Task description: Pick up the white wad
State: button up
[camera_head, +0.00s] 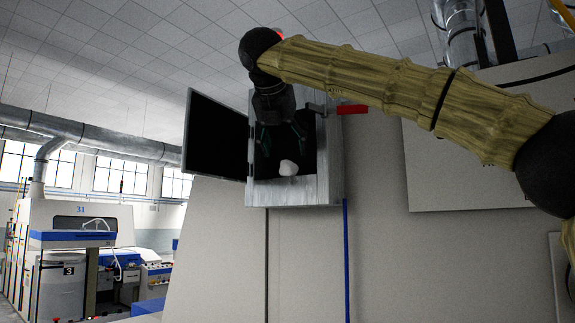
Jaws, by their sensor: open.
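The white wad (288,168) is a small rounded white lump near the lower front of an open metal box (322,190) on the tall pale panel. My gripper (281,142) points down in front of or inside the box opening, just above the wad. Its dark fingers are spread to either side and look empty. The fingertips are hard to make out against the dark interior. I cannot tell whether they touch the wad.
The box's dark door (215,138) stands open to the left. A red handle (352,109) sticks out at the box's right. Ducts run along the back left, above a machine (85,235) marked 3. A blue vertical strip (346,255) runs below the box.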

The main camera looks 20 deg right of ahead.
aim_at(289, 169)
jog(key=p+x, duration=0.3)
jog(key=x, duration=0.3)
jog(key=shift+w+r, duration=0.1)
jog(key=shift+r, duration=0.05)
jog(key=shift+a+r, duration=0.1)
jog(key=shift+a, duration=0.05)
jog(key=shift+c, duration=0.6)
jog(key=c, duration=0.8)
